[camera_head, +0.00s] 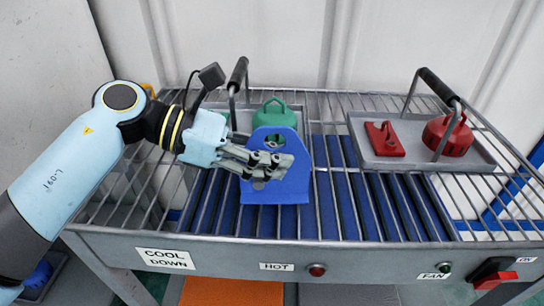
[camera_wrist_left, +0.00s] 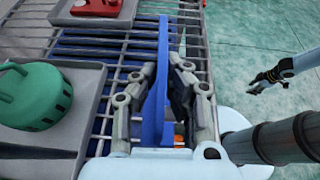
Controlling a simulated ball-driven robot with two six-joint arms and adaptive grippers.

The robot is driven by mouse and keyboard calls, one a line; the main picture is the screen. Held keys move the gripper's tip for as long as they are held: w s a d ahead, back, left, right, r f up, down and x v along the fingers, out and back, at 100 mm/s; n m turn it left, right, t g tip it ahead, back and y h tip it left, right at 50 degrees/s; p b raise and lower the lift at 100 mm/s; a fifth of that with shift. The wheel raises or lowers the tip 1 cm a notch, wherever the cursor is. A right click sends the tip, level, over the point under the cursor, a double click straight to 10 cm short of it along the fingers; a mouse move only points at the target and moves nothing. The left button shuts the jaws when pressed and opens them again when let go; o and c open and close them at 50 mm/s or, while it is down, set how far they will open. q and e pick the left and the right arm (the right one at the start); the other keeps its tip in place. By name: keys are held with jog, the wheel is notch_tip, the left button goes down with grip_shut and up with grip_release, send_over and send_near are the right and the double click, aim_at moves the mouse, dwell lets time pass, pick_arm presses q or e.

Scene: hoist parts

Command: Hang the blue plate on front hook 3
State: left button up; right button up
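The blue plate (camera_head: 285,180) is upright above the blue-lit middle of the rack, its round-holed top end up. My left gripper (camera_head: 268,165) reaches across it from the left, with fingers covering part of its face. In the left wrist view the plate (camera_wrist_left: 158,85) is edge-on between the two fingers (camera_wrist_left: 160,72), which close on it from both sides. Whether its lower edge touches the rack is unclear. My right gripper (camera_wrist_left: 262,82) shows small and dark at the right of the wrist view, its opening unclear. No front hook can be made out.
A grey tray (camera_head: 480,155) with a red plate (camera_head: 384,140) and a red domed part (camera_head: 448,136) stands on the rack's right. A green domed part (camera_head: 273,114) is behind the blue plate. The rack's front rail (camera_head: 350,256) carries labels and switches.

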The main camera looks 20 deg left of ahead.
pick_arm(q)
jog(key=o, duration=0.4)
jog(key=shift+p, duration=0.3)
jog(key=b+v, duration=0.1)
jog(key=v, duration=1)
jog(key=shift+d, duration=0.1)
